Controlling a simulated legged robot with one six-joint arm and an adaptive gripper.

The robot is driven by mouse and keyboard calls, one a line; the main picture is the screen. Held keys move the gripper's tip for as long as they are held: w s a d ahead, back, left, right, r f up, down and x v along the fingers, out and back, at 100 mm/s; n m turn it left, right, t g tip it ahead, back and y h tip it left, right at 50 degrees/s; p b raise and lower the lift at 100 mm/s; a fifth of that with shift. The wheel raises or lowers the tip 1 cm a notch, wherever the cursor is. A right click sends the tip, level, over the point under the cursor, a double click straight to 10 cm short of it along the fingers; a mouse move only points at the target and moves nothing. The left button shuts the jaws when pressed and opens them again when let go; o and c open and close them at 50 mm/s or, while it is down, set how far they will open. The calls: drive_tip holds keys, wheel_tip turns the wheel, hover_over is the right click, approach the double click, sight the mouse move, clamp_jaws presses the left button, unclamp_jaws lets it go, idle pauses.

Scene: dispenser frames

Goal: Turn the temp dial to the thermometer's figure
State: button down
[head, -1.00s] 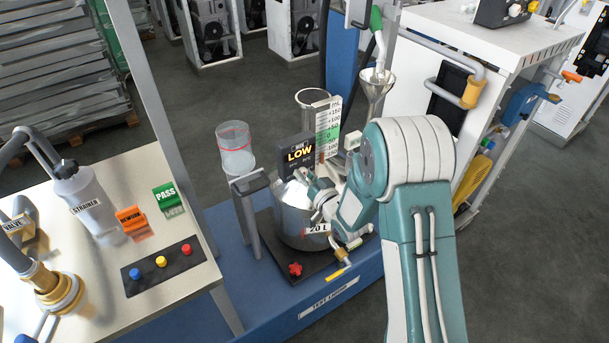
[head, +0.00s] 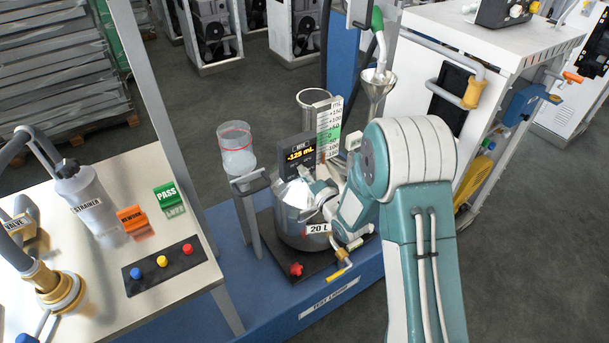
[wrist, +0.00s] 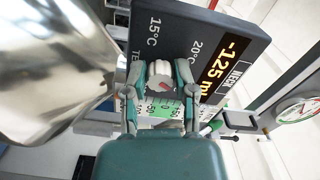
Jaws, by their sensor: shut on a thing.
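The dark display box (head: 300,155) stands behind the steel 20 L vessel (head: 297,215) and reads -125 mL in orange. In the wrist view the display box (wrist: 205,50) appears turned on its side, with 15°C and 20°C marks around the temp dial. The temp dial (wrist: 161,75) is a pale ribbed knob with a red mark. My gripper (wrist: 160,88) is shut on it, one finger on each side. The dial's exact setting is partly hidden by the fingers. A round white gauge (wrist: 297,110) shows at the right; its figure is too small to read.
A white scale with a green band (head: 328,128) stands beside the display box. A clear cylinder with a red ring (head: 236,150) is at its left, a metal funnel (head: 377,83) behind right. A bench with coloured buttons (head: 162,261) is at left.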

drive_tip(key=shift+w+d+m, duration=0.1)
drive_tip(key=shift+m, duration=0.6)
drive_tip(key=shift+f, duration=0.1)
drive_tip(key=shift+c, duration=2.1)
unclamp_jaws()
drive_tip(key=shift+d, duration=0.1)
drive_tip(key=v, duration=1.2)
drive_tip(key=shift+w, duration=0.1)
